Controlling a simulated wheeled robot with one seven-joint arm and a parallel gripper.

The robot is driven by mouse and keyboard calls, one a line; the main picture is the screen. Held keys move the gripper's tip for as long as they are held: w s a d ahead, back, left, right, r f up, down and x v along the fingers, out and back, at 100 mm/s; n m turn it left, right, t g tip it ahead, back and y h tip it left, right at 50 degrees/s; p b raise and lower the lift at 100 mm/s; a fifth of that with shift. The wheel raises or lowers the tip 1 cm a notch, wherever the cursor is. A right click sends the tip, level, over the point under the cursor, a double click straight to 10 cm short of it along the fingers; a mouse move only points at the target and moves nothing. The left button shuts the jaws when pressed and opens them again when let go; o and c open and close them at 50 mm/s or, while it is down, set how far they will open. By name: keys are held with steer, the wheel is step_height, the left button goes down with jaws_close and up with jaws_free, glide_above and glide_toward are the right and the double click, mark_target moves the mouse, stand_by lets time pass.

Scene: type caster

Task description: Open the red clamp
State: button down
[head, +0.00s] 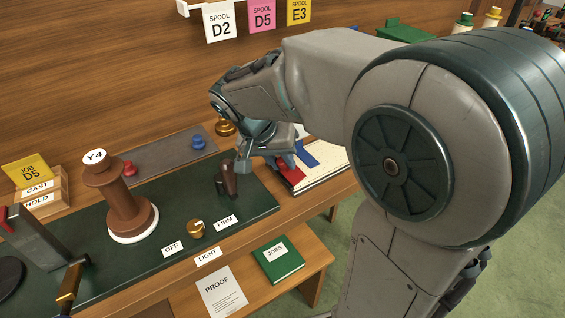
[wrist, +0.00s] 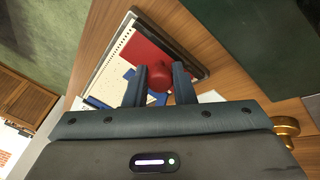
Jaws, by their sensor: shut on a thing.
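In the wrist view my gripper (wrist: 161,78) has its two dark fingers on either side of a red rounded knob (wrist: 158,72), which I take to be the red clamp's. The gripper is shut on it. Below the knob lies a pale dotted board with a red panel (wrist: 136,50) and blue pieces. In the head view my gripper (head: 262,155) is low over the bench's right end, beside the board (head: 322,158). The knob is hidden there by my gripper. How far the clamp is open does not show.
A green mat (head: 170,260) holds a brown spool post (head: 127,205) marked Y4, a brown lever (head: 228,181) and a brass knob (head: 195,228). A grey strip (head: 165,153) carries red and blue knobs. A brass piece (head: 224,127) stands close behind my gripper. A green book (head: 277,259) lies on the lower shelf.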

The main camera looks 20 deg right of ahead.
steer(key=c, duration=1.3)
jaws_free()
steer(key=shift+o, duration=0.2)
steer(key=shift+r, duration=0.1)
steer(key=p+v, duration=0.1)
steer(key=v, duration=1.2)
steer(key=shift+a+r+p, duration=0.15)
steer(key=shift+r+p, duration=0.1)
steer(key=shift+p, duration=0.15)
steer(key=shift+s, duration=0.1)
